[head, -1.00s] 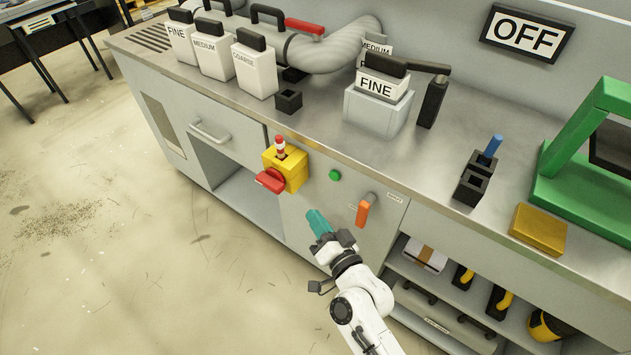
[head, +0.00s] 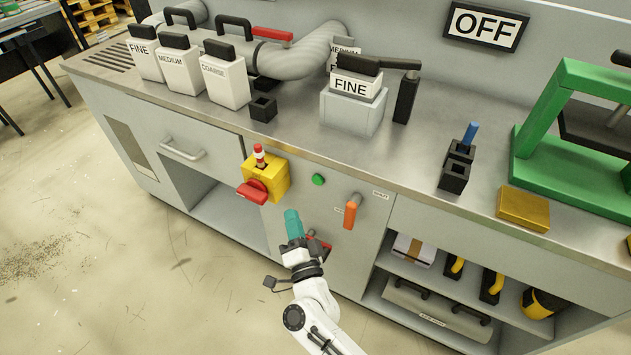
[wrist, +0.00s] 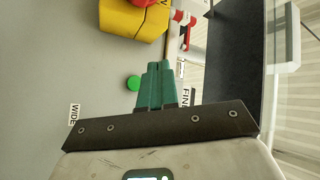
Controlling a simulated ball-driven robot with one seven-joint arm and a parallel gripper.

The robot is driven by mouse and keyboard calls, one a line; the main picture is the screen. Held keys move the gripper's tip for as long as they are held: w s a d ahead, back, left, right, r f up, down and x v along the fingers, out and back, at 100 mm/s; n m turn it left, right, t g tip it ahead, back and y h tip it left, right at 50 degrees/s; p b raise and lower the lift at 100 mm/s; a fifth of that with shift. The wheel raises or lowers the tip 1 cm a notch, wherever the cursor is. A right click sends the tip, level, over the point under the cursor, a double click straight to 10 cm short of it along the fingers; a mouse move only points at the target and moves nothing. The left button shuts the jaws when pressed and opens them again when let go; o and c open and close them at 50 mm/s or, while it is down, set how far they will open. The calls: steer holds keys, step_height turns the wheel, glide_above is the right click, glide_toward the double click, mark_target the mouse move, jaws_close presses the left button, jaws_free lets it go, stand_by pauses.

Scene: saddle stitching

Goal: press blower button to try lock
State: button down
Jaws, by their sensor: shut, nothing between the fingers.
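The green blower button (head: 318,180) is a small round button on the grey cabinet front, between the yellow switch box and the orange lever. It also shows in the wrist view (wrist: 133,83), just left of the fingers. My gripper (head: 291,214) has teal fingers, shut and empty. In the head view it is below and left of the button, in front of the cabinet. In the wrist view the closed fingers (wrist: 156,80) point up, with the button beside them; I cannot tell the remaining distance. The OFF sign (head: 485,27) hangs on the wall behind the bench.
A yellow box (head: 268,184) with a red knob (head: 252,191) and a red-white padlock-like piece (head: 259,155) juts out left of the button. An orange lever (head: 350,215) sticks out to the right. The bench edge overhangs above. Floor to the left is clear.

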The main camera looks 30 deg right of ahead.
mark_target(317, 180)
steer(key=w+d+b, duration=0.4)
steer(key=w+d, duration=0.1)
steer(key=d, duration=0.2)
stand_by(0.3)
steer(key=shift+w+d, duration=0.1)
steer(key=shift+d, duration=0.05)
stand_by(1.8)
steer(key=shift+w+d, duration=0.15)
steer(key=shift+d, duration=0.1)
steer(key=shift+w+d+b, duration=0.35)
steer(key=shift+d+b, duration=0.1)
steer(key=shift+b, duration=0.05)
stand_by(0.9)
stand_by(0.3)
steer(key=shift+s+a+p, duration=0.6)
steer(key=shift+a+p, duration=0.05)
steer(key=shift+a, duration=0.1)
